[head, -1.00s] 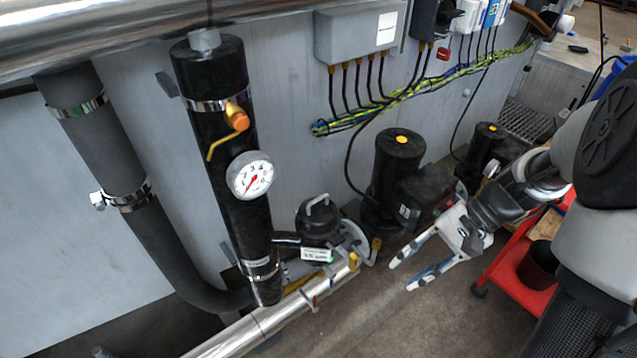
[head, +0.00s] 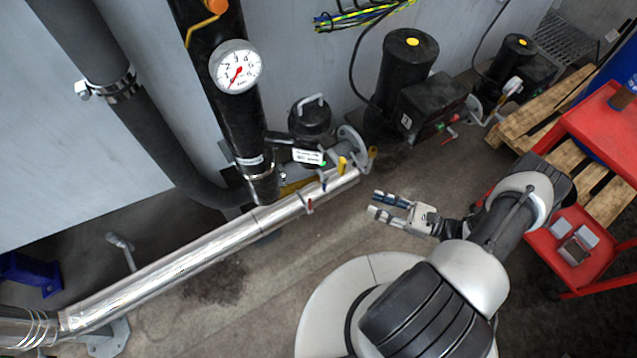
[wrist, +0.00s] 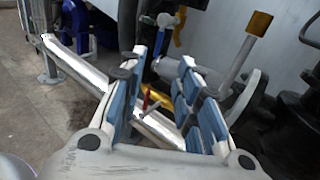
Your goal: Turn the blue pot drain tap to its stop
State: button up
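In the wrist view a blue piece (wrist: 165,36) beyond the fingers may be the same tap, partly hidden. My gripper (head: 374,203) is open and empty, right of the pipe's end and pointing left towards it, clear of the tap. In the wrist view my gripper's fingers (wrist: 162,62) stand apart with a red lever (wrist: 147,98) visible between them, farther off.
A red tap (head: 309,205) and a yellow lever (head: 342,166) sit close by on the pipe (head: 170,264). A black pump (head: 408,65) stands behind. A red cart (head: 600,125) is at right. The floor between gripper and pipe is clear.

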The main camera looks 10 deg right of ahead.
aim_at(324, 191)
jog(key=b+x, duration=0.2)
jog(key=x, duration=1.5)
jog(key=shift+w+a+f, duration=0.1)
jog(key=shift+w+a, duration=0.05)
jog(key=shift+a, duration=0.05)
grip_shut()
